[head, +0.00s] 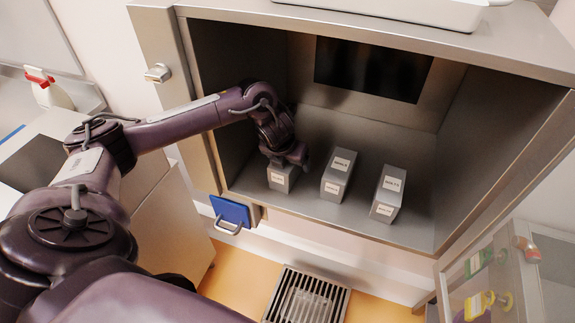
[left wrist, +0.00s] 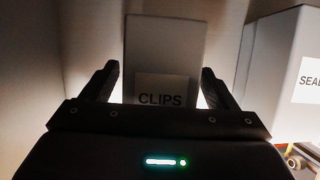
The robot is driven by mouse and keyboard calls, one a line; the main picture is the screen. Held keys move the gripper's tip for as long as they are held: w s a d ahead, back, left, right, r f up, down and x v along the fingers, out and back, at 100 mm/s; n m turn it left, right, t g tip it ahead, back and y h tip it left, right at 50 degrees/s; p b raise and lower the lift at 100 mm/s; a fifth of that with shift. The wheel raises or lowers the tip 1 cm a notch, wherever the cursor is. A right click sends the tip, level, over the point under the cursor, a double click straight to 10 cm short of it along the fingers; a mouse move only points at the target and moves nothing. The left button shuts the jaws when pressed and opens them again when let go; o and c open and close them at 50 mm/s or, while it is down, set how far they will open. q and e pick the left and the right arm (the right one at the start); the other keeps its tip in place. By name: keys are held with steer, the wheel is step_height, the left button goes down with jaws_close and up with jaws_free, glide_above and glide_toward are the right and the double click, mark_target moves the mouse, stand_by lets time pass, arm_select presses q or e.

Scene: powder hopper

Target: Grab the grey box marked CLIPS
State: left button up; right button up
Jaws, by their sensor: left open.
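The grey box marked CLIPS (left wrist: 165,50) stands straight ahead in the left wrist view, between the two fingers of my left gripper (left wrist: 161,88). The gripper is open, with a finger on each side of the box and a gap visible beside it. In the head view the same box (head: 281,178) is the leftmost of three in the hopper, and my left gripper (head: 288,160) is over its top and hides part of it. My right gripper is not in view.
A second grey box (head: 337,175), its label starting SEAL in the left wrist view (left wrist: 287,75), stands to the right. A third grey box (head: 388,194) is farther right. The hopper's left wall (head: 228,100) is close beside my left arm. Free floor lies right of the third box.

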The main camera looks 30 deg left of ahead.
arm_select(q)
steer(key=shift+f, duration=0.2)
steer(key=shift+c, duration=0.3)
steer(key=c, duration=1.2)
